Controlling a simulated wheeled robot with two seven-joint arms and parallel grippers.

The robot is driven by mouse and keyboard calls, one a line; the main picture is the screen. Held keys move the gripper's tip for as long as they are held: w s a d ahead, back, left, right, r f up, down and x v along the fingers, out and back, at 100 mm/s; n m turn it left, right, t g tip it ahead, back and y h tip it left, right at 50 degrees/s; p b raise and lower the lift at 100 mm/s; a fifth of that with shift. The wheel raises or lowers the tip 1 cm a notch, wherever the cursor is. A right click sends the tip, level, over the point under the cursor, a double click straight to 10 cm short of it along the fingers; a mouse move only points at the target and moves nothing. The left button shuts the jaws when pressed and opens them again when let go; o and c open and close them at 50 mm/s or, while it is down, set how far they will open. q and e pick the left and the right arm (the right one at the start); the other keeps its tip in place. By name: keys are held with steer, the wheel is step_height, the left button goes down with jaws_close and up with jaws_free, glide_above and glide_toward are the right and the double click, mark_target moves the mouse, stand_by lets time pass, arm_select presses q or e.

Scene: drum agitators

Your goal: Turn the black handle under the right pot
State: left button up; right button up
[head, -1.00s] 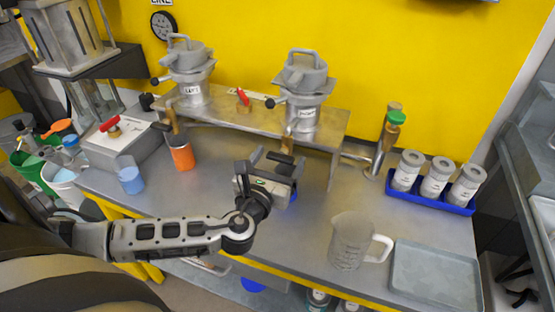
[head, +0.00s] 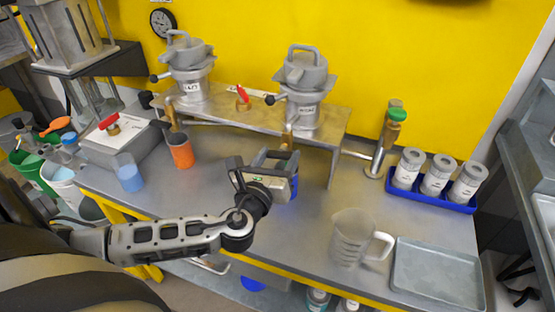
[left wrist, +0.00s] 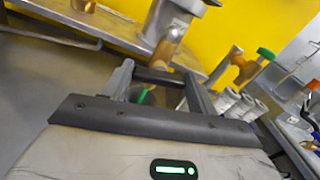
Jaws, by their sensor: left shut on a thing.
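The right pot (head: 304,85) is a grey lidded vessel standing on the raised metal shelf (head: 225,109). A brass valve (head: 287,136) hangs under it and also shows in the left wrist view (left wrist: 168,46). My left gripper (head: 276,155) is just below this valve, in front of the shelf. Its jaws are shut on the black handle (left wrist: 158,75), a dark bar between the fingertips in the left wrist view. The fingers mostly hide the handle in the head view. My right gripper is not in view.
The left pot (head: 187,70) stands on the same shelf. An orange cup (head: 181,152) and a blue-filled beaker (head: 129,174) are on the table at left. A clear jug (head: 348,238), a grey tray (head: 436,272) and a blue rack (head: 440,194) of jars are at right.

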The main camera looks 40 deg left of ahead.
arm_select(q)
steer(key=n+b, duration=0.1)
steer(key=n, duration=0.2)
steer(key=shift+f, duration=0.1)
steer(key=n+b, duration=0.2)
steer(key=n, duration=0.4)
steer(key=shift+a, duration=0.1)
steer(key=n+b, duration=0.1)
steer(key=n, duration=0.4)
steer(key=shift+n+b, duration=0.3)
steer(key=shift+b, duration=0.05)
steer(key=shift+n, duration=0.5)
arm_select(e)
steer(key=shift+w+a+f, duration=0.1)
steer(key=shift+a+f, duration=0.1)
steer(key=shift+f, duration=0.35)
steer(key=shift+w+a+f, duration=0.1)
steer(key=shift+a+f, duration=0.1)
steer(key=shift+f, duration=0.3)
arm_select(q)
steer(key=o, duration=1)
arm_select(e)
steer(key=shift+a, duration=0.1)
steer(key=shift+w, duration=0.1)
